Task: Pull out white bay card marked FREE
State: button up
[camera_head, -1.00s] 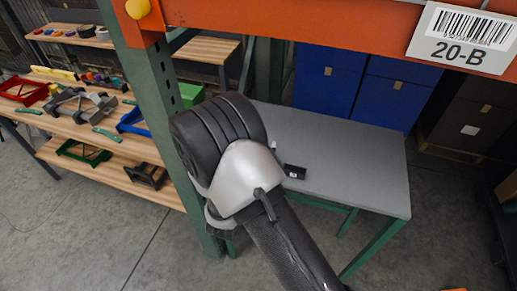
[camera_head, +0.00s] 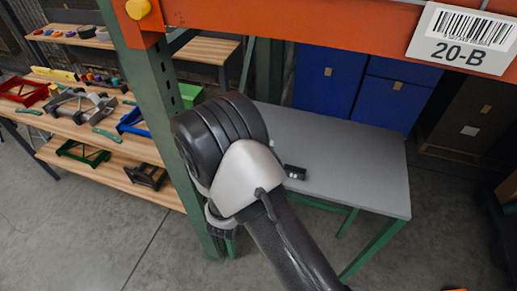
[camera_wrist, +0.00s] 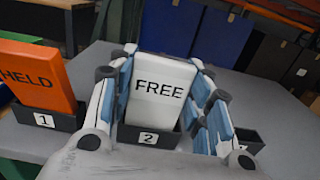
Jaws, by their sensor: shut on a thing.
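The white bay card (camera_wrist: 165,75) marked FREE stands upright in the wrist view. Its lower end meets the black holder labelled 2 (camera_wrist: 170,141); I cannot tell how deep it sits. My gripper (camera_wrist: 163,92) is shut on the card, with one blue-padded finger against each side edge. In the head view, my arm hides the card and the gripper.
An orange card (camera_wrist: 38,78) marked HELD stands in the holder labelled 1 (camera_wrist: 70,122), left of the white card. An empty-looking black holder (camera_wrist: 247,139) is on the right. The holders stand on a grey table (camera_head: 350,160). A green rack post (camera_head: 160,120) is left of my arm.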

jog(key=shift+r, duration=0.15)
jog(key=shift+r+p, duration=1.75)
jog(key=shift+r, duration=0.65)
jog(key=shift+s, duration=0.1)
jog(key=v, duration=0.9)
jog(key=shift+s+a+b, duration=0.2)
jog(key=shift+s+b, duration=0.1)
jog(key=shift+s, duration=0.05)
